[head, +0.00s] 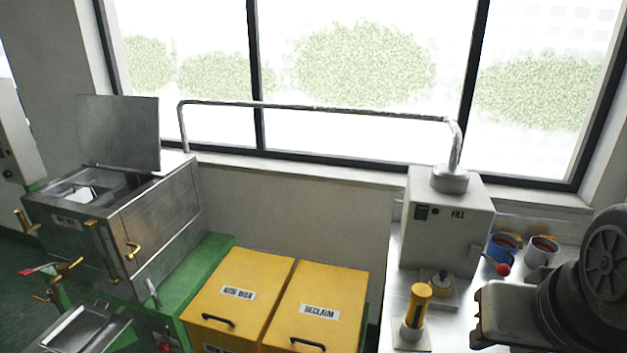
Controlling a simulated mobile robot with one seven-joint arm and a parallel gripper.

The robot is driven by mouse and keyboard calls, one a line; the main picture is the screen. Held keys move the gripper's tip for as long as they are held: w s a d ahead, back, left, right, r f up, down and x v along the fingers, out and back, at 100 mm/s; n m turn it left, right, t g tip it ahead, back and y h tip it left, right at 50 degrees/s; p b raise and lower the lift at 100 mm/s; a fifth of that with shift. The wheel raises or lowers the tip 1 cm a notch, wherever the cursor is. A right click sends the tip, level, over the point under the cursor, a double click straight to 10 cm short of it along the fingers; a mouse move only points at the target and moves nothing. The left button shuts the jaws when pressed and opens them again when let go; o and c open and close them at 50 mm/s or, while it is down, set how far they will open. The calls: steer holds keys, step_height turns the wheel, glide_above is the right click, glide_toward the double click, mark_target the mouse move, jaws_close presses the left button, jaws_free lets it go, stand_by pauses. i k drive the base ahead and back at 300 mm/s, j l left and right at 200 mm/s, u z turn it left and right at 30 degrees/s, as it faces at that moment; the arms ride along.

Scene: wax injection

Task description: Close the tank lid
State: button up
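The tank (165,225) is a grey metal box at the left, on a green stand. Its lid (118,132) is a flat grey metal plate standing open, nearly upright, at the tank's back edge. The tank's open top shows, with pale pieces (83,194) inside. Brass-coloured handles and fittings are on the tank's front and side. Part of my arm (590,280) shows at the lower right, far from the tank. My gripper's fingers are not visible.
Yellow bins marked KITTING BULK (240,287) and RECLAIM (318,303) stand right of the tank. A FILL machine (447,230), a yellow-handled tool (417,305), a blue cup (502,246) and a grey cup (541,250) are on the right counter. A pipe (320,109) runs along the window.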

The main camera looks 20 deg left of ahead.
mark_target(121, 131)
steer(key=k+j+u, duration=0.15)
steer(key=j, duration=1.35)
steer(key=j+u, duration=0.15)
steer(key=j, duration=1.35)
steer(key=i+j+u, duration=0.15)
steer(key=j, duration=2.1)
steer(key=k+j+z, duration=0.15)
steer(key=j, duration=0.35)
steer(key=j+z, duration=0.15)
steer(key=j, duration=0.3)
steer(key=k+j+z, duration=0.2)
steer(key=j, duration=0.25)
steer(key=k+j+z, duration=0.15)
steer(key=j, duration=0.3)
steer(key=k+j+z, duration=0.15)
steer(key=j, duration=0.25)
steer(key=k+j+z, duration=0.15)
steer(key=k+j, duration=0.15)
